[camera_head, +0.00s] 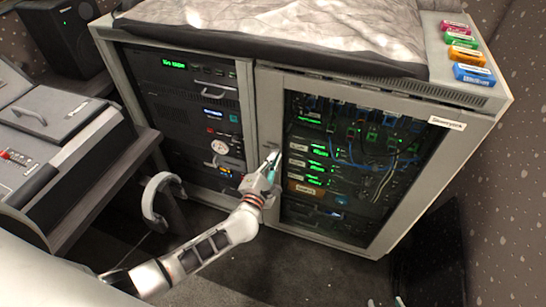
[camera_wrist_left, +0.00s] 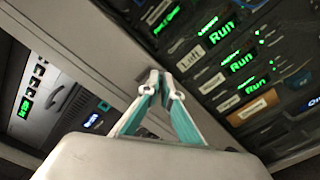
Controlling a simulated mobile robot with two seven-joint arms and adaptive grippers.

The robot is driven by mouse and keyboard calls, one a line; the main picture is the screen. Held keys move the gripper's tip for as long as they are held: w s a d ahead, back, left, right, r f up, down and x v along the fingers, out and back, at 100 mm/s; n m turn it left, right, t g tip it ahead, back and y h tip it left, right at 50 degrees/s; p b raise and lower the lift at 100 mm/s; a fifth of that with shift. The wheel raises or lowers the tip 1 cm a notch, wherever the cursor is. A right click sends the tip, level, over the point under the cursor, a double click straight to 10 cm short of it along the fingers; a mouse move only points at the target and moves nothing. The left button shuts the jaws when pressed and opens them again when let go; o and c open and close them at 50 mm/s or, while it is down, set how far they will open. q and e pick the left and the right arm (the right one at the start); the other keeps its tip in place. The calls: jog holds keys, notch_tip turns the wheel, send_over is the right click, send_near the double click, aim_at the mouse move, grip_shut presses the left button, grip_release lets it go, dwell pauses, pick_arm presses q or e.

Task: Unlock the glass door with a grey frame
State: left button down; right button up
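The glass door (camera_head: 345,165) with a grey frame fills the right half of the rack cabinet and is shut. Equipment with green lights shows behind its glass. A small dark lock or latch piece (camera_wrist_left: 143,75) sits on the door's left frame, at my left gripper's fingertips. My left gripper (camera_head: 273,162) reaches up to that frame. In the left wrist view its two teal-and-white fingers (camera_wrist_left: 161,80) come together at the tips. Whether part of the latch is between them is hidden. My right gripper is not in view.
A second glass door (camera_head: 190,110) stands to the left on the same cabinet. A grey cloth (camera_head: 290,25) and several coloured labelled boxes (camera_head: 465,55) lie on top. A desk with a console (camera_head: 60,130) stands at the left. Dark floor (camera_head: 290,260) lies free in front.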

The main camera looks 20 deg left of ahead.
pick_arm(q)
jog(key=m+p, duration=0.1)
jog(key=m, duration=0.5)
jog(key=shift+d+f+p, duration=0.1)
jog(key=shift+f+p, duration=0.05)
jog(key=shift+p, duration=0.2)
jog(key=shift+m, duration=0.4)
jog(key=c, duration=2.3)
grip_release()
